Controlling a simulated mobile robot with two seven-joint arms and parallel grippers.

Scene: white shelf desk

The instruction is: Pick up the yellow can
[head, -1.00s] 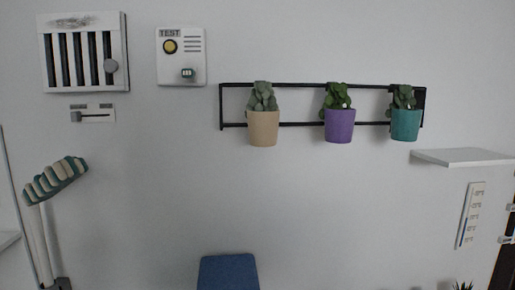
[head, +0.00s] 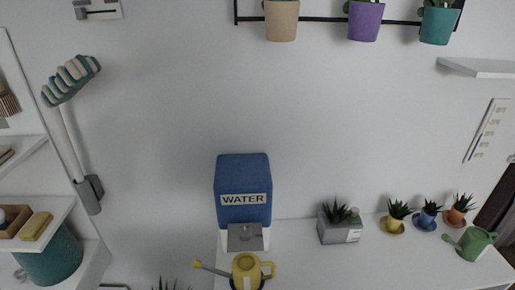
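The yellow can (head: 246,270) is a watering can at the bottom of the head view. Its long spout points left and its handle is on the right. It is in front of the blue water dispenser (head: 243,190) marked WATER, at the left end of the white desk. Its lower part is cut off by the frame edge. Neither of my grippers is in view.
A green watering can (head: 475,244) stands at the desk's right. Small potted plants in yellow (head: 394,222), blue (head: 427,219) and orange pots stand nearby, with a grey planter (head: 340,226) left of them. The white desk (head: 390,265) has bare room in front. White shelves (head: 62,212) stand at left.

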